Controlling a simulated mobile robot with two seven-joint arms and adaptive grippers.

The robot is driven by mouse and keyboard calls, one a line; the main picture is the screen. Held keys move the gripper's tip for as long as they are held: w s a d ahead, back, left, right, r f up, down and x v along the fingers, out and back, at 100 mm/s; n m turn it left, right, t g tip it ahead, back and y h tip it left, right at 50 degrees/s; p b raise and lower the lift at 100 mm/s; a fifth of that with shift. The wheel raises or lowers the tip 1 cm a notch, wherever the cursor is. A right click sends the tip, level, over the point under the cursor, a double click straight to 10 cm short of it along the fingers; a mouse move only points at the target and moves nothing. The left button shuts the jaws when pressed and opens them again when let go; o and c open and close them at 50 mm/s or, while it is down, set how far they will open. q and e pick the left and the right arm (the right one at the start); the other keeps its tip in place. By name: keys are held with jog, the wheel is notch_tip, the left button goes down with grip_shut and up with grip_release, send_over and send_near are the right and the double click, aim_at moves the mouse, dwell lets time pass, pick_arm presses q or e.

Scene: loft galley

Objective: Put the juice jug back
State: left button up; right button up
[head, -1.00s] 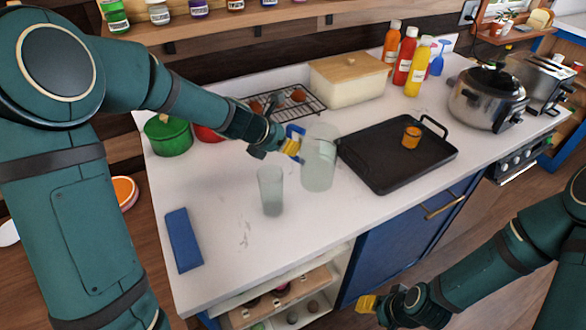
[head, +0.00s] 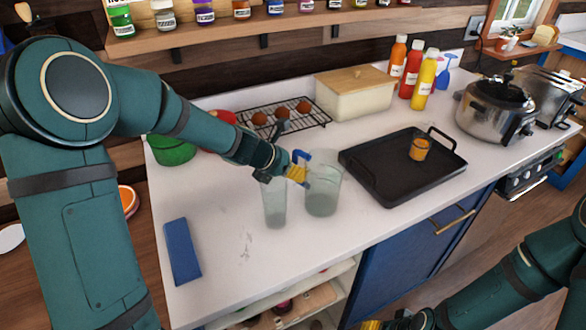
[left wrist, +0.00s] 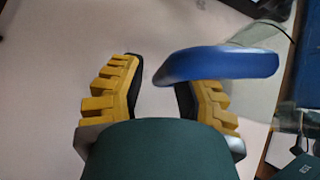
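The juice jug (head: 322,195) is a clear, pale vessel with a blue handle on its left side. It appears upright on the white counter, just right of a clear glass (head: 274,207). My left gripper (head: 298,173) is at the jug's handle. In the left wrist view, the yellow fingers (left wrist: 157,95) are apart. The blue handle (left wrist: 225,64) crosses the right finger and its end reaches into the gap; the left finger does not touch it. My right gripper (head: 372,325) is cut off at the bottom edge, so its opening is unclear.
A wire rack (head: 300,122), bread box (head: 354,96) and sauce bottles (head: 411,74) stand behind. A blue block (head: 182,250) lies front left.

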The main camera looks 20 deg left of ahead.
pick_arm(q)
jog(key=shift+r, duration=0.1)
jog(key=shift+r, duration=0.2)
jog(key=p+v, duration=0.5)
jog(key=v, duration=0.7)
